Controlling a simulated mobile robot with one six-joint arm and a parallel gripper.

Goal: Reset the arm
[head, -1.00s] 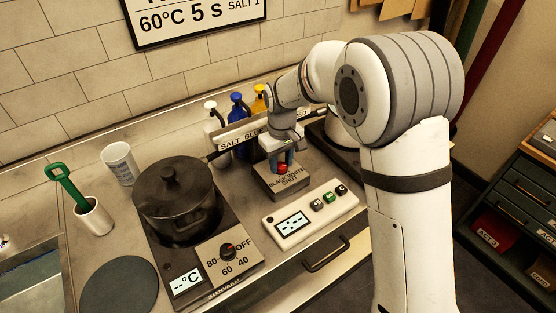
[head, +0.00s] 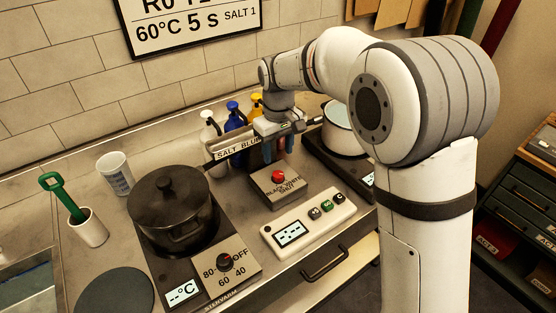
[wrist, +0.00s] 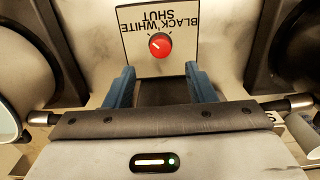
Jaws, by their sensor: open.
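My arm reaches over the counter from the right in the head view. My gripper (head: 278,149) is above the counter, just behind the box (head: 291,193) marked BLACK, WHITE and SHUT. Its blue fingers are apart with nothing between them; they also show in the wrist view (wrist: 160,88). The box's red knob (head: 278,176) stands clear of the fingers. In the wrist view the red knob (wrist: 159,45) lies beyond the fingertips, and its pointer is too small to read surely.
A lidded dark pot (head: 172,208) sits on the left hob. A white pot (head: 343,128) is on the right hob, close to my arm. Pump bottles (head: 233,116) stand behind the SALT rack. A panel with buttons (head: 308,219) is in front. A cup (head: 115,172) stands far left.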

